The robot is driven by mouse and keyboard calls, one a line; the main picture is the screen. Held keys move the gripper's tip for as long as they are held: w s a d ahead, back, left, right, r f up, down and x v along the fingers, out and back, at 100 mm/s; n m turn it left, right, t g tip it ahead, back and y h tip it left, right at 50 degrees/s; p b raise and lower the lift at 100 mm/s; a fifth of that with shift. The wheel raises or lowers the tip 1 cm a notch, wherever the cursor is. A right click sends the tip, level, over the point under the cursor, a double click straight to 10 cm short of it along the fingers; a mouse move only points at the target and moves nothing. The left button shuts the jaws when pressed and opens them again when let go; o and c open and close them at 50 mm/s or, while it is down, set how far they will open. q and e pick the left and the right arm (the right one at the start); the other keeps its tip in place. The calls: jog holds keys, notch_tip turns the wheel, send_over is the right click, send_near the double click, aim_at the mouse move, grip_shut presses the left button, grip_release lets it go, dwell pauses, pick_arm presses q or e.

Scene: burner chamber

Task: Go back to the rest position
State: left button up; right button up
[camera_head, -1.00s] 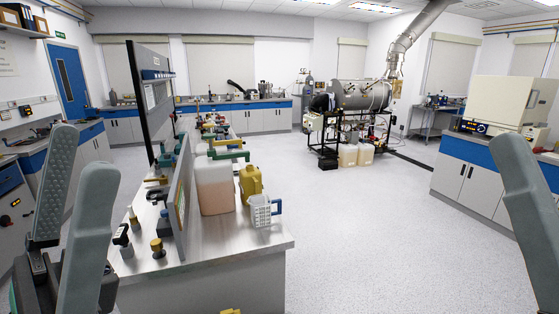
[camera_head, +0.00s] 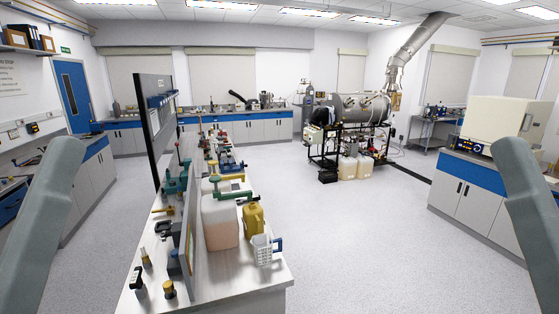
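The task names no object apart from my own arms. A grey link of my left arm (camera_head: 45,220) stands upright and slightly tilted at the left edge of the head view. A grey link of my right arm (camera_head: 535,205) stands at the right edge, leaning the other way. Neither gripper shows in this view, so I cannot see whether they are open or shut, or hold anything.
The burner chamber (camera_head: 350,108) stands further back. A blue-fronted counter (camera_head: 462,172) is at right. Open floor (camera_head: 370,240) lies between.

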pick_arm(q)
notch_tip(320, 180, up, 18)
jog(key=p, duration=1.4)
pick_arm(e)
notch_tip(320, 180, up, 18)
